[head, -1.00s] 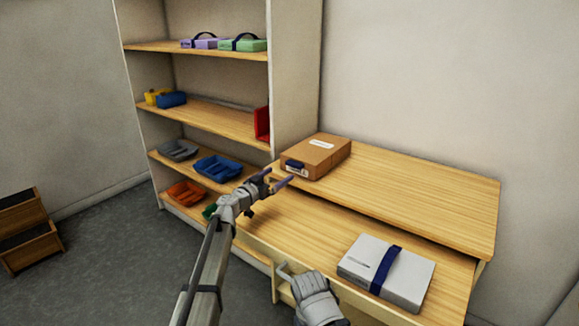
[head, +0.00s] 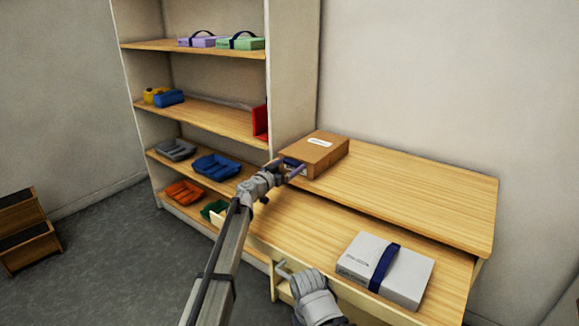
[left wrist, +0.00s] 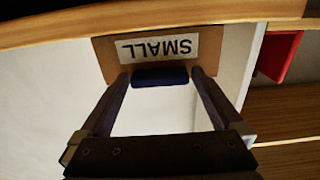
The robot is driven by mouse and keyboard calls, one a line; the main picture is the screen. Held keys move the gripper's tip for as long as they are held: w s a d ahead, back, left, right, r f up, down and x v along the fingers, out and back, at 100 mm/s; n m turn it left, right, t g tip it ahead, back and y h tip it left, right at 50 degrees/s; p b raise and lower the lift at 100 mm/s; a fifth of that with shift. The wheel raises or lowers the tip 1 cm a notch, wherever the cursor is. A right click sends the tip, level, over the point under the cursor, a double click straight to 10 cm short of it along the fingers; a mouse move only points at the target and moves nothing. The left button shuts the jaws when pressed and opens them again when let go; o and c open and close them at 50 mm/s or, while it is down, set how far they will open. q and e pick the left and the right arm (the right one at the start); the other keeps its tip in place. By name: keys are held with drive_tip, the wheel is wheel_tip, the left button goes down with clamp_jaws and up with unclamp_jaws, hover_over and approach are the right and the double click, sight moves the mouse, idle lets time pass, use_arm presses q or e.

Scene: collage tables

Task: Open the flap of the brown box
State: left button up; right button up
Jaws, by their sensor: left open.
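The brown box (head: 326,148) lies closed on the raised rear shelf of the table, with a white label on top. Its front face shows in the left wrist view (left wrist: 103,59) with a SMALL label (left wrist: 160,48), upside down there. A dark blue tab (left wrist: 160,77) sticks out at that face. My left gripper (head: 292,169) is at the front of the box, jaws open, with its fingertips (left wrist: 160,75) on either side of the tab. I cannot tell if they touch it.
A white box (head: 352,263) with a dark blue strap (head: 384,268) lies on the lower tabletop at right. A shelf unit (head: 292,75) stands behind at left, holding coloured trays and boxes. The raised shelf (head: 420,195) is clear right of the brown box.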

use_arm(q)
clamp_jaws()
idle(0.8)
